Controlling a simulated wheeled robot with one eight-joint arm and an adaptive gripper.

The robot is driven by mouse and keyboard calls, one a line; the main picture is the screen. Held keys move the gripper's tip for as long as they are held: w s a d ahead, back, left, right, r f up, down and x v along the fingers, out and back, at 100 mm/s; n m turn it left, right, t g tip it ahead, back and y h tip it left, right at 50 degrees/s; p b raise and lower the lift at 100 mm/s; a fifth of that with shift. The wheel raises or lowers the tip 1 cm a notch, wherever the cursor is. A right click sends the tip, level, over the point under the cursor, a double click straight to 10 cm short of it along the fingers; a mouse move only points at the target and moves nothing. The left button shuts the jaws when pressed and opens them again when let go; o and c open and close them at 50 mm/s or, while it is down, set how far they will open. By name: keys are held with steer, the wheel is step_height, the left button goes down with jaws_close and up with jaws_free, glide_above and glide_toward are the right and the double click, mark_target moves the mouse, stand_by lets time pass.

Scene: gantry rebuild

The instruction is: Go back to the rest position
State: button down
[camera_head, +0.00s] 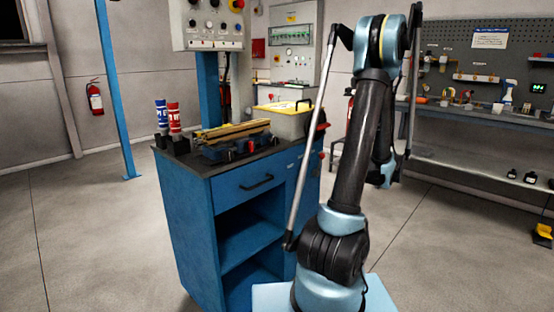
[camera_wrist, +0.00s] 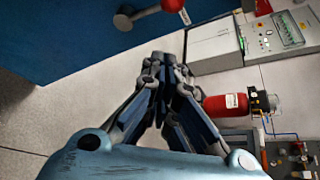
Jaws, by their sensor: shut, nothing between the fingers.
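My gripper (camera_wrist: 168,64) shows in the wrist view with its dark, jointed fingers closed together and nothing between them. It hangs in free air, apart from the blue surface at the upper left and the red cylinder to its right. In the head view my arm rises in front, bends at the top and folds back down behind its own upright link. The gripper itself cannot be clearly made out there.
A blue workbench (camera_head: 214,195) stands left of my arm, with two bottles, yellow rails (camera_head: 232,130) and a grey bin (camera_head: 284,122) on top. A red cylinder (camera_wrist: 226,105) is near the gripper in the wrist view.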

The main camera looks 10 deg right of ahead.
steer(key=s+a+r+n+g, duration=0.1)
steer(key=s+a+n+g, duration=0.2)
steer(key=s+a+n, duration=0.6)
steer(key=s+a+r+n+g, duration=0.2)
steer(key=s+a+g, duration=0.3)
steer(key=a, duration=0.8)
steer(key=s+f+n+g+h, duration=0.1)
steer(key=s+f+n, duration=0.1)
steer(key=s, duration=0.6)
steer(key=s+a+f+n+g+h, duration=0.1)
steer(key=s+f+n+h, duration=0.1)
steer(key=s+n, duration=0.3)
steer(key=s+f+n+h, duration=0.1)
steer(key=s+n, duration=0.3)
steer(key=s, duration=0.7)
steer(key=shift+s+a+f+g+h, duration=0.3)
steer(key=shift+a+f+g+h, duration=0.1)
steer(key=shift+h, duration=0.1)
